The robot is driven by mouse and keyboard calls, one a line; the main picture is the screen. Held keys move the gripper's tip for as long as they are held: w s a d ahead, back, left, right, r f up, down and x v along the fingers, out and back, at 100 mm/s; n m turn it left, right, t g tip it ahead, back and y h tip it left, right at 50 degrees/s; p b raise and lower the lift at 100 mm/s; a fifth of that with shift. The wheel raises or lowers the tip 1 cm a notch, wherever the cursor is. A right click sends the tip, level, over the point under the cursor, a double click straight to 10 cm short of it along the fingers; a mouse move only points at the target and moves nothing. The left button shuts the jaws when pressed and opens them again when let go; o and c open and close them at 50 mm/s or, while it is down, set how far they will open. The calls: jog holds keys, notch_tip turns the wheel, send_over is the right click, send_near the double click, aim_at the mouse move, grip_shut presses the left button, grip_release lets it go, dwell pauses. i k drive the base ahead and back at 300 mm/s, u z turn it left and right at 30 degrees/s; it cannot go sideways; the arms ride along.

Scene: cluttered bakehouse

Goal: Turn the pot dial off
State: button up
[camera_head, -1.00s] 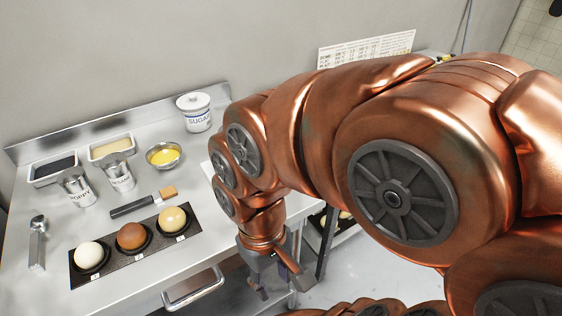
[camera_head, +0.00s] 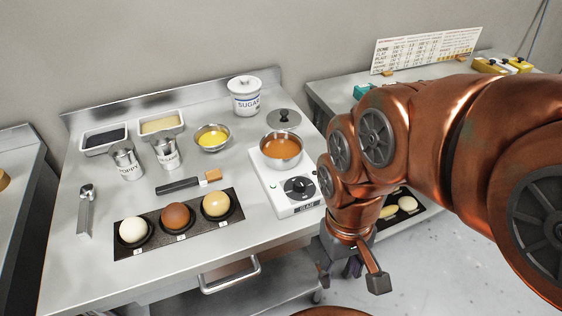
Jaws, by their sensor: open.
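The pot dial (camera_head: 299,188) is a round black and silver knob on the front of a white hot plate (camera_head: 268,188) at the table's right side. A small pot (camera_head: 282,150) of orange-brown liquid sits on the hot plate behind the dial. Which way the dial is set is too small to tell. My copper arm comes in from the right. My gripper (camera_head: 350,278) hangs open and empty beyond the table's right front corner, to the right of and nearer than the dial, touching nothing visible.
A black tray (camera_head: 125,250) with three round balls lies left of the hot plate. A brush (camera_head: 185,183), a bowl of yellow liquid (camera_head: 212,136), shaker cups, a sugar jar (camera_head: 245,97) and a pot lid (camera_head: 284,119) stand around. A drawer handle (camera_head: 229,276) juts out in front.

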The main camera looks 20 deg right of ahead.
aim_at(300, 184)
jog(key=u, duration=1.15)
jog(key=k, duration=0.4)
jog(key=z, duration=0.2)
